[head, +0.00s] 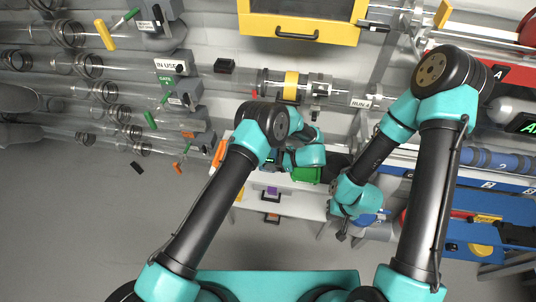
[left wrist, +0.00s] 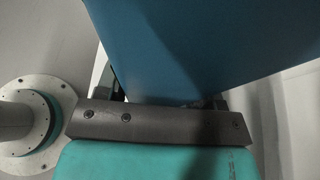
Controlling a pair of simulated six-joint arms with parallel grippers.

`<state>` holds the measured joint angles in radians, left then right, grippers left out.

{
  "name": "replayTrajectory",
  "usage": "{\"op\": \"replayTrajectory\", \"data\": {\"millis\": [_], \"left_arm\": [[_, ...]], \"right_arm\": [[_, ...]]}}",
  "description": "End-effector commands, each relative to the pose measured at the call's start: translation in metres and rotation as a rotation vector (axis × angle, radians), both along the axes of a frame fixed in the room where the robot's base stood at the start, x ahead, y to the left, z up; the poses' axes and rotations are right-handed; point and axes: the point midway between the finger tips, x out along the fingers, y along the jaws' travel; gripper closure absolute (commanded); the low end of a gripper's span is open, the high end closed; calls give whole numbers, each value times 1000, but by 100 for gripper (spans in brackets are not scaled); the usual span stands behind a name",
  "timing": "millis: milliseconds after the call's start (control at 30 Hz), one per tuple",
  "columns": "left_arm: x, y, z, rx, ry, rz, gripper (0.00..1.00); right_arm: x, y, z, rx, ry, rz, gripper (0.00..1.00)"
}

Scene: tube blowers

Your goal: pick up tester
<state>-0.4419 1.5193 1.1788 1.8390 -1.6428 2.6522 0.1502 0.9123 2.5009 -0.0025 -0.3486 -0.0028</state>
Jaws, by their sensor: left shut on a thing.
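A large flat-sided blue thing (left wrist: 195,45) fills the top of the left wrist view, between the fingers of my left gripper (left wrist: 165,98). The gripper is shut on it. Its full shape is out of view, and I cannot tell for sure that it is the tester. In the head view my left gripper (head: 270,160) is beside the white bench, largely hidden by my own arm, and the held thing is hard to make out there. My right gripper (head: 343,236) points down at the right of the bench; whether its jaws are open is too small to tell.
The white bench (head: 300,204) carries a green box (head: 306,174) close to my left wrist. Clear tubes (head: 95,90) run along the left wall. A yellow drawer (head: 300,22) is at the top. Blue panels (head: 490,205) stand at the right. The grey floor at left is mostly free.

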Motion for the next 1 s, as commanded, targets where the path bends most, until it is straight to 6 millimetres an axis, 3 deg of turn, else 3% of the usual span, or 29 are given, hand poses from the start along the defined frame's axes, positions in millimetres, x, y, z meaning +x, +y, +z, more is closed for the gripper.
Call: {"op": "replayTrajectory", "data": {"millis": [367,767,1000], "left_arm": [[0,0,4,0,-1,0,73],[1,0,37,1,-2,0,73],[-26,0,39,1,1,-2,73]], "right_arm": [[0,0,0,0,0,0,100],[0,0,0,0,0,0,100],[0,0,0,0,0,0,100]]}}
